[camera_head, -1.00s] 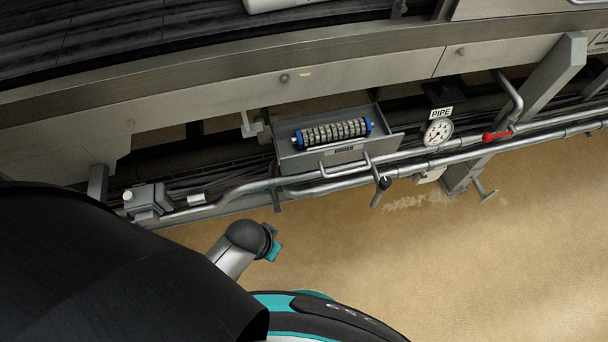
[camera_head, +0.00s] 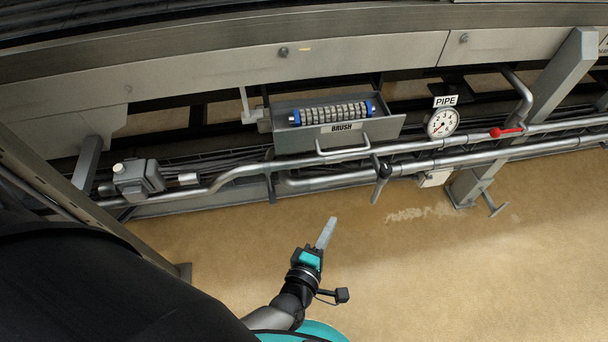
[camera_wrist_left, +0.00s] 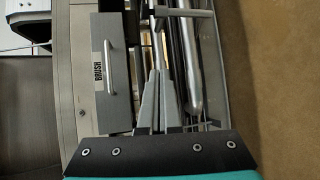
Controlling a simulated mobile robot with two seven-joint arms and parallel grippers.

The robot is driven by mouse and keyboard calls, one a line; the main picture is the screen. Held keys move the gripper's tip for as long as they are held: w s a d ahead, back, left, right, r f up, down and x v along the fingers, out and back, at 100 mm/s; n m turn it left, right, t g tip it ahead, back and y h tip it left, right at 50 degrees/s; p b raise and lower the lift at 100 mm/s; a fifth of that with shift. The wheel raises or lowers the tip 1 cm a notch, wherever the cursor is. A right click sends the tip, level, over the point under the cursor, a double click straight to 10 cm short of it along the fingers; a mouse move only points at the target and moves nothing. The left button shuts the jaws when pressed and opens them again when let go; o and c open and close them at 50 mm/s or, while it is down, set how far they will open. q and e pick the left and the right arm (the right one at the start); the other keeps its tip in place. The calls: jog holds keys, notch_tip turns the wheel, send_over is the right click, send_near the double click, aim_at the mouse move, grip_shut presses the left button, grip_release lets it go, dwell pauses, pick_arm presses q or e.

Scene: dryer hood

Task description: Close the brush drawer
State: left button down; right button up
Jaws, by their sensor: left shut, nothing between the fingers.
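The brush drawer (camera_head: 373,130) is a grey metal box with a "BRUSH" label, and it stands open below the machine frame. A brush roller (camera_head: 332,112) with blue ends lies in it. A bar handle (camera_head: 342,147) is on its front. In the left wrist view the drawer front (camera_wrist_left: 112,75) and its handle (camera_wrist_left: 108,66) show at the left of the fingers. My left gripper (camera_head: 332,222) is in front of and below the drawer, apart from it, fingers together and empty. The fingers also show in the left wrist view (camera_wrist_left: 158,72). My right gripper is not in view.
Steel pipes (camera_head: 420,145) run across below the drawer, with a black-handled valve (camera_head: 383,171) near its right side. A pressure gauge (camera_head: 442,123) under a "PIPE" sign and a red lever (camera_head: 506,132) are to the right. The tan floor (camera_head: 450,260) is open in front.

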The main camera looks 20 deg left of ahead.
pick_arm(q)
notch_tip(320, 180, up, 5)
jog(key=w+a+n+t+y+b, duration=0.25)
jog(key=n+y, duration=0.25)
jog(key=n, duration=0.6)
jog(key=n+g+y+b, duration=0.3)
jog(key=n+y+b, duration=0.25)
jog(key=n, duration=0.75)
send_near(296, 144)
jog(key=x, duration=0.6)
jog(key=shift+w+a, duration=0.2)
jog(key=shift+w, duration=0.15)
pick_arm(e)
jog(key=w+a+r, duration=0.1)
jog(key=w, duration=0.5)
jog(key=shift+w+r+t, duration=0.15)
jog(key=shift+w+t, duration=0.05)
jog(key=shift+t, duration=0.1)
